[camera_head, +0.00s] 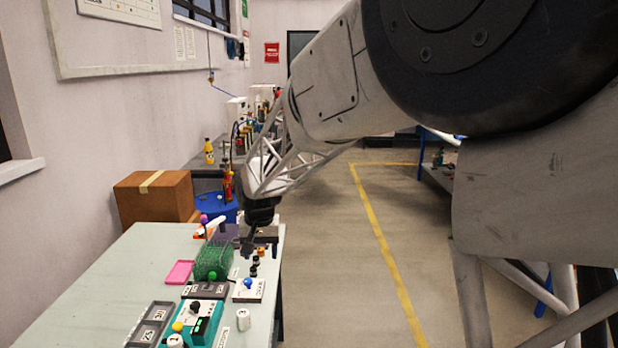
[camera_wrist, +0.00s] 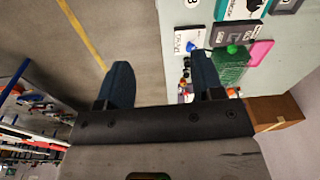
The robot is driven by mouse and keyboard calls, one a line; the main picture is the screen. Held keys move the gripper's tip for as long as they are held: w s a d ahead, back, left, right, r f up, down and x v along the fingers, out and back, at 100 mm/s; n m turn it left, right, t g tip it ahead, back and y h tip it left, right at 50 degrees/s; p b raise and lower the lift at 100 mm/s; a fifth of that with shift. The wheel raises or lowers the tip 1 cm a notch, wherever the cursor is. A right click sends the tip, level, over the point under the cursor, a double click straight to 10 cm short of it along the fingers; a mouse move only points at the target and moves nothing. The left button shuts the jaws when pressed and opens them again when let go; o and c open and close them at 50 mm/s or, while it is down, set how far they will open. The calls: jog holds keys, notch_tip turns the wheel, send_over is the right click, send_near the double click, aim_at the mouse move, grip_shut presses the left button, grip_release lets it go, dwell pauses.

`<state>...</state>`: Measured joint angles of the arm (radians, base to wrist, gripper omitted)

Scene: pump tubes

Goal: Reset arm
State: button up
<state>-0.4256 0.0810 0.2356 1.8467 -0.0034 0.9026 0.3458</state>
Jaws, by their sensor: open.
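My gripper (camera_wrist: 162,88) shows in the wrist view as two dark blue fingers set well apart, open with nothing between them. In the head view my gripper (camera_head: 250,240) is a small dark shape over the far right end of the table, partly lost against dark items behind it. The pump-tube bench items stand nearer: a green mesh rack (camera_head: 212,261), a white box with a blue knob (camera_head: 248,289), and a teal device (camera_head: 200,322). I cannot tell whether the gripper touches anything.
The pale table (camera_head: 110,275) has bare room at its left. Grey trays (camera_head: 152,325) and a pink tray (camera_head: 179,272) lie on it. A cardboard box (camera_head: 153,197) stands beyond its far left end. Open floor with a yellow line (camera_head: 380,250) lies to the right.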

jog(key=s+d+r+t, duration=0.1)
jog(key=s+d+r, duration=0.3)
jog(key=s+d, duration=0.55)
jog(key=s+d+r, duration=0.4)
jog(key=s+d, duration=0.4)
jog(key=d, duration=0.3)
jog(key=s+d+f, duration=0.1)
jog(key=s+d, duration=0.4)
jog(key=s, duration=0.5)
jog(key=s+d+f+m, duration=0.1)
jog(key=s+d, duration=0.4)
jog(key=s, duration=0.5)
jog(key=shift+d+f+t, duration=0.15)
jog(key=shift+t, duration=0.25)
